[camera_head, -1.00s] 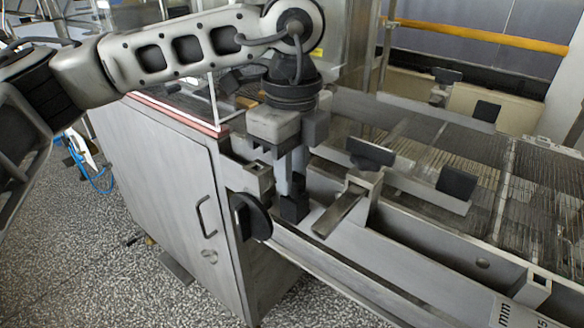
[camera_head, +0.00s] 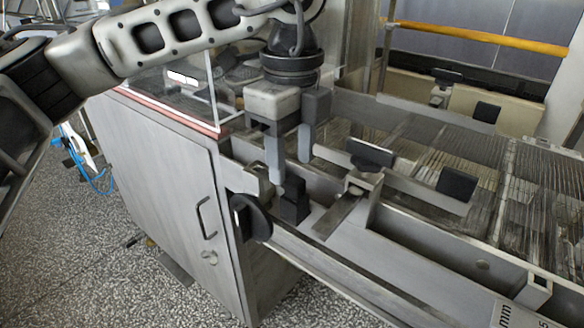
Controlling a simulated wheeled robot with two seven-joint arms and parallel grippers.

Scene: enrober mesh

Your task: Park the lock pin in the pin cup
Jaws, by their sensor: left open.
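My left gripper (camera_head: 290,170) hangs fingers-down above the near rail of the machine. Its two grey fingers are spread, with nothing visible between them. A small black upright piece (camera_head: 295,203) stands on the rail just below the fingers, apparently clear of them. It may be the pin cup or the head of the lock pin; I cannot tell which. No separate pin shaft can be made out. My right gripper is not in view.
A black round knob (camera_head: 251,217) sits left of the black piece. A grey sloping metal plate (camera_head: 340,213) lies to its right. The wire mesh belt (camera_head: 450,150) with black-padded bars runs behind. A clear-sided guard (camera_head: 180,90) stands at the left.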

